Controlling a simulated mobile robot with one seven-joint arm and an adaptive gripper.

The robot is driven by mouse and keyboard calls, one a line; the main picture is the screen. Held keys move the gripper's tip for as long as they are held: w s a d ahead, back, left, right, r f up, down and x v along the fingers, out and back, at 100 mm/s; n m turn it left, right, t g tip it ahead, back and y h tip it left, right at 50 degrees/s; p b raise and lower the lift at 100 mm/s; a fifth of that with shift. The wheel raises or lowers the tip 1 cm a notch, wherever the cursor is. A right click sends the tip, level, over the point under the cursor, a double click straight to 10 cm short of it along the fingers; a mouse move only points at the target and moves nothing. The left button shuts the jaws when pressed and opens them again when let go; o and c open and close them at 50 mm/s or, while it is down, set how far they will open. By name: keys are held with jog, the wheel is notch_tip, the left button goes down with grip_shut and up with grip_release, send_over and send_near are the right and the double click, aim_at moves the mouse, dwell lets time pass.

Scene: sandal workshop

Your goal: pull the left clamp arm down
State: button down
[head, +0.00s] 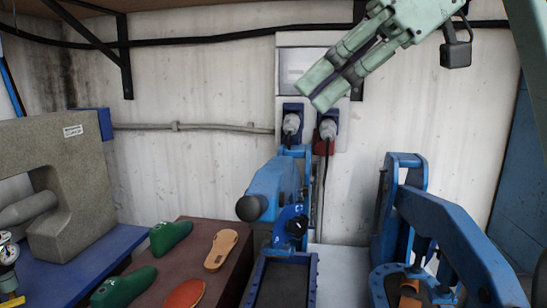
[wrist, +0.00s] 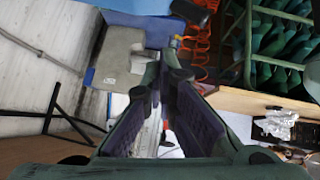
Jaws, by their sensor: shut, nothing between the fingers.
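The left clamp arm (head: 272,186) is blue, with a dark round knob (head: 250,208) at its near end. It juts toward me from a blue post, above a blue frame with a dark bed (head: 283,285). My gripper (head: 318,98) is high, above and to the right of this arm in the head view, in front of the wall sockets. Its fingers point down and left, apart from the clamp. In the wrist view its fingers (wrist: 162,72) come together at the tips, with nothing held. I cannot make out the clamp arm in the wrist view.
A second blue clamp (head: 450,235) stands at the right. A brown table (head: 225,278) at the left holds green lasts (head: 170,236) and soles (head: 221,249). A grey machine (head: 75,165) stands farther left. The wrist view shows a rack of green lasts (wrist: 285,45).

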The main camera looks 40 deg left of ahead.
send_over(271, 192)
jog(key=f, duration=0.6)
jog(key=shift+s+d, duration=0.3)
jog(key=shift+d, duration=0.05)
jog(key=shift+w+a+f, duration=0.15)
jog(key=shift+a+f, duration=0.05)
jog(key=shift+f, duration=0.9)
jog(key=shift+w+a+f, duration=0.1)
jog(key=shift+a+f, duration=0.1)
jog(key=shift+f, duration=0.85)
